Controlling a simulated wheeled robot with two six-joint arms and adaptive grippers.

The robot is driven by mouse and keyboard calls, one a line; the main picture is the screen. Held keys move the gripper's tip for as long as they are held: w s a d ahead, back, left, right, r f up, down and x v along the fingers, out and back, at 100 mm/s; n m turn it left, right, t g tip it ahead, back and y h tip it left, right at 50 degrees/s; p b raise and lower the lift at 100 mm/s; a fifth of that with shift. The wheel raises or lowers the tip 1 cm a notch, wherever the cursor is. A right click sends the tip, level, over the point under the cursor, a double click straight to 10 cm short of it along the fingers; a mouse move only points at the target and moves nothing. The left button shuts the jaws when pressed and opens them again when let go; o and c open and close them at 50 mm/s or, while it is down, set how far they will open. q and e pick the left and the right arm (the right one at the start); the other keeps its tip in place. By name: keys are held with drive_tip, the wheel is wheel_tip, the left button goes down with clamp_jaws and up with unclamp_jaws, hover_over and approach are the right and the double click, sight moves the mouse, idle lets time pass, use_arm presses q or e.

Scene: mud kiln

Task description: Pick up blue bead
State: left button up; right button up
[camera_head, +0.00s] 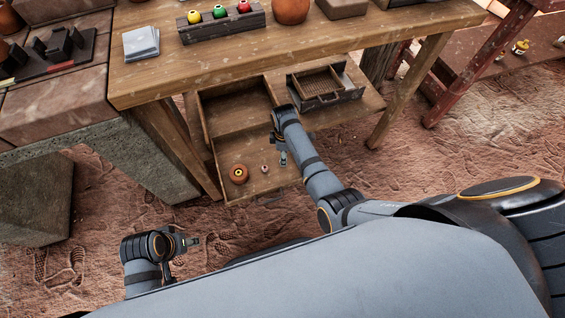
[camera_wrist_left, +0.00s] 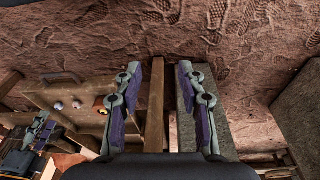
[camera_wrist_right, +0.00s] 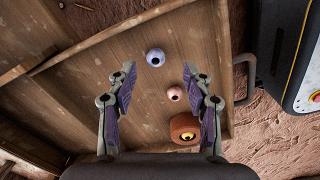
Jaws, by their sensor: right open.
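The blue bead (camera_wrist_right: 155,57) is a small pale blue ball with a dark hole. It lies on the floor of the open wooden drawer (camera_head: 220,155) in the right wrist view. It also shows small in the left wrist view (camera_wrist_left: 59,106); in the head view I cannot make it out near my right gripper. My right gripper (camera_head: 282,160) is over the drawer, open, its fingers (camera_wrist_right: 164,85) apart with nothing between them. The bead appears beyond the fingertips. My left gripper (camera_head: 192,242) is open and empty, low over the ground, away from the drawer.
A pink bead (camera_wrist_right: 174,93) and a larger orange-brown bead (camera_wrist_right: 184,128) lie in the drawer near the blue one. Drawer walls surround them. A small tray (camera_head: 318,86) stands right of my right wrist. The wooden table (camera_head: 190,82) overhangs behind.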

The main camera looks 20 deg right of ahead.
drive_tip(key=f+b, duration=0.2)
drive_tip(key=f, duration=0.1)
drive_tip(key=f+b, duration=0.1)
drive_tip(key=shift+w+a+f, duration=0.1)
drive_tip(key=shift+w+f, duration=0.05)
drive_tip(key=shift+w, duration=0.25)
drive_tip(key=shift+f+b, duration=0.3)
drive_tip(key=shift+f, duration=0.2)
use_arm(q)
drive_tip(key=f, duration=0.1)
drive_tip(key=d+f+t, duration=0.1)
drive_tip(key=w+f+t, duration=0.1)
drive_tip(key=f, duration=0.1)
drive_tip(key=shift+d+h, duration=0.3)
use_arm(e)
drive_tip(key=shift+r, duration=0.1)
drive_tip(key=c, duration=0.9)
